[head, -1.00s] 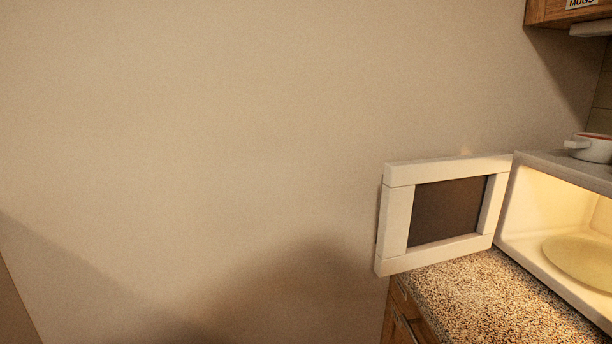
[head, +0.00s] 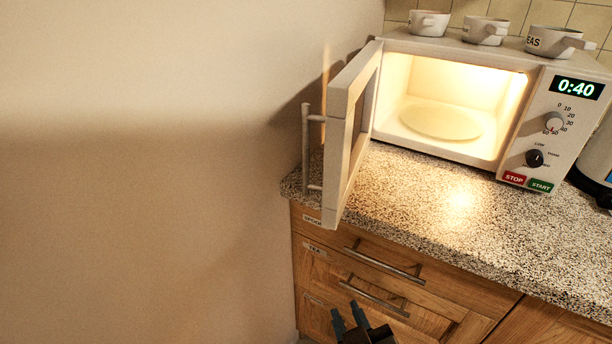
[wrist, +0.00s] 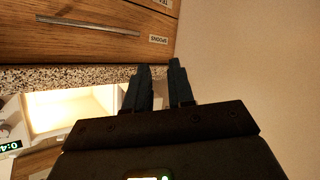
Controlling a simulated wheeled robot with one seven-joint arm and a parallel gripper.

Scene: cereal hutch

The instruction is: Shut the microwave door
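The white microwave (head: 540,110) stands on the counter with its lit cavity showing a round turntable plate. Its door (head: 336,150) is wide open, swung out at the left side near the wall. A vertical bar handle (head: 306,150) is on the door's outer face, toward the wall. My gripper (head: 347,312) is at the bottom of the head view, in front of the drawers, below and apart from the door. In the wrist view its two dark fingers (wrist: 160,68) stand slightly apart with nothing seen held. The lit cavity shows left of them.
The granite counter (head: 440,205) is clear in front of the microwave. Wooden drawers (head: 350,262) with bar handles are below it. Several cups, one a white cup (head: 429,23), sit on the microwave. A plain wall (head: 150,180) bounds the left.

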